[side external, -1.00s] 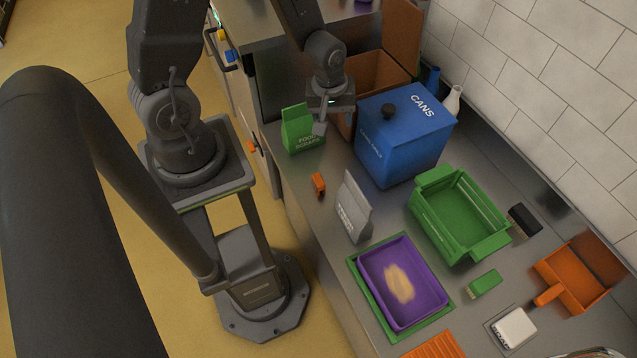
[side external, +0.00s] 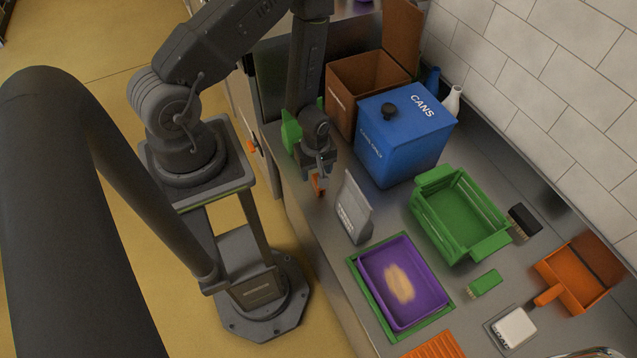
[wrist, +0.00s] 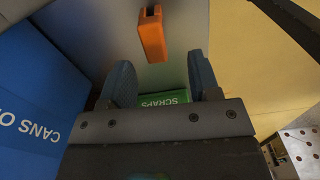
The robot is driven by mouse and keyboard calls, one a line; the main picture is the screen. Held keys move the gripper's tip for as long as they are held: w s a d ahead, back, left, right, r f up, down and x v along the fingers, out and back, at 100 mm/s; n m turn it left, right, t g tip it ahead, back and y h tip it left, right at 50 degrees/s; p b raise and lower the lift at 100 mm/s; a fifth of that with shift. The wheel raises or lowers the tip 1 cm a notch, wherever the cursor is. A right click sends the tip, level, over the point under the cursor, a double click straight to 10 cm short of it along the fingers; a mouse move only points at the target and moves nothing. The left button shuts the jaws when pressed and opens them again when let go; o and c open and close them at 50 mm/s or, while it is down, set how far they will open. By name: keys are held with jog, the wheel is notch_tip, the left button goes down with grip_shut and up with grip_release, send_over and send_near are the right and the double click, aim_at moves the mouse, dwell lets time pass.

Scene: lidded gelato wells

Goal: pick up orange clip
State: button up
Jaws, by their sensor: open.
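The small orange clip (side external: 319,185) lies on the metal counter near its left edge. In the wrist view the orange clip (wrist: 152,36) is just beyond the fingertips, in line with the gap between them. My gripper (side external: 319,180) points down at the clip and partly hides it in the side view. In the wrist view my gripper (wrist: 158,78) has its two fingers apart with nothing between them. Whether a finger touches the clip cannot be told.
A purple tray (side external: 420,262) and green crate (side external: 462,215) lie further right.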

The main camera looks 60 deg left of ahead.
jog(key=shift+w+d+f, duration=0.15)
jog(key=shift+f, duration=1.5)
jog(key=shift+w+d+f, duration=0.1)
jog(key=shift+d+f, duration=0.05)
jog(key=shift+f, duration=1.45)
jog(key=c, duration=1)
jog(key=shift+r, duration=0.1)
